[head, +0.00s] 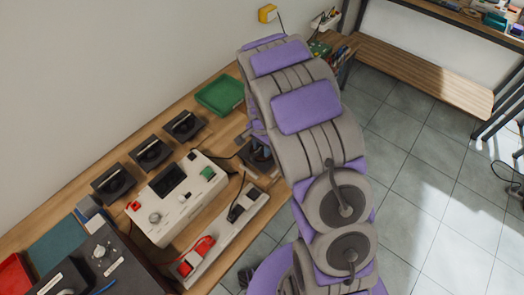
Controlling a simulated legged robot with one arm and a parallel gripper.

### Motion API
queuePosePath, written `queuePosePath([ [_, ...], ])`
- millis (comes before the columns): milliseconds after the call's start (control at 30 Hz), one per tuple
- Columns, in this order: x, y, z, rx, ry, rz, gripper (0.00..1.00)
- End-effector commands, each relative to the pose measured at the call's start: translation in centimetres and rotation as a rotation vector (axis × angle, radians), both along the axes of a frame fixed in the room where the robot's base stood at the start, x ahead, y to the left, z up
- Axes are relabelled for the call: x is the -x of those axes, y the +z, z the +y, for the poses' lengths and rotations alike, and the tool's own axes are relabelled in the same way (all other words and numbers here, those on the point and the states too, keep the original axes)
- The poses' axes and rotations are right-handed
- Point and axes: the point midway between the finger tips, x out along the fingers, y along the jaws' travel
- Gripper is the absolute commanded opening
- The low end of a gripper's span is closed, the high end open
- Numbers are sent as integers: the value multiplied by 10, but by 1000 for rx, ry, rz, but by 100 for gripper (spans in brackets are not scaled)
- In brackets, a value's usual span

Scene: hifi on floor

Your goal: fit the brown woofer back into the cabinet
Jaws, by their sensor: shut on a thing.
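I cannot make out the brown woofer or the speaker cabinet in the head view. My large purple and grey arm fills the middle of the view, from the bottom to the top. It hides part of the floor and the right end of the wooden bench (222,150).
Several black trays (113,183), a green tray (220,94), a white device (175,196) and a power strip (225,231) crowd the bench along the wall. A wooden shelf (425,75) stands at upper right. Tiled floor (420,175) right of my arm is clear.

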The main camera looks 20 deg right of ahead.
Motion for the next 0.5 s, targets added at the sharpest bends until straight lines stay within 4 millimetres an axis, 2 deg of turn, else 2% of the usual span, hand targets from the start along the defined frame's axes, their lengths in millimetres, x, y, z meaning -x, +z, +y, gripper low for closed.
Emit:
queuePosePath([
  [33, -2, 13, 0, 0, 0, -6, 0],
  [200, -2, 44, 0, 0, -1, -5, 0],
  [500, -1, 73, 0, 0, -1, -2, 0],
])
